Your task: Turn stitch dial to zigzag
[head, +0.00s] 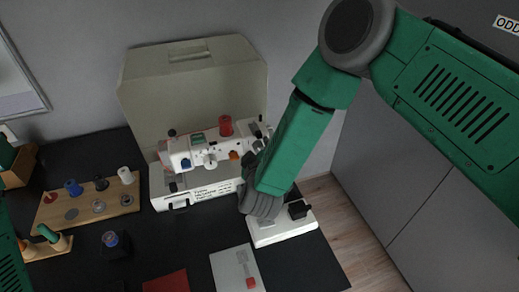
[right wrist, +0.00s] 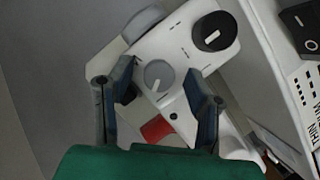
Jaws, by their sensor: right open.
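The white sewing machine (head: 205,150) stands on the dark table, with a red spool (head: 226,125) on top. In the right wrist view, a grey dial (right wrist: 158,76) with a pale pointer mark sits on the white machine body. A black dial (right wrist: 213,32) with a white mark is up and right of it. I cannot tell from any readable label which is the stitch dial. My right gripper (right wrist: 158,74) is open, its fingers on either side of the grey dial in the picture. Contact is not clear. In the head view my right arm hides part of the machine's right end. My left gripper is out of view.
An open beige case (head: 195,85) stands behind the machine. A wooden spool rack (head: 90,212) is at left. A white foot pedal (head: 283,230) lies right of the machine. A grey booklet (head: 232,268) and red cloth (head: 168,283) lie in front.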

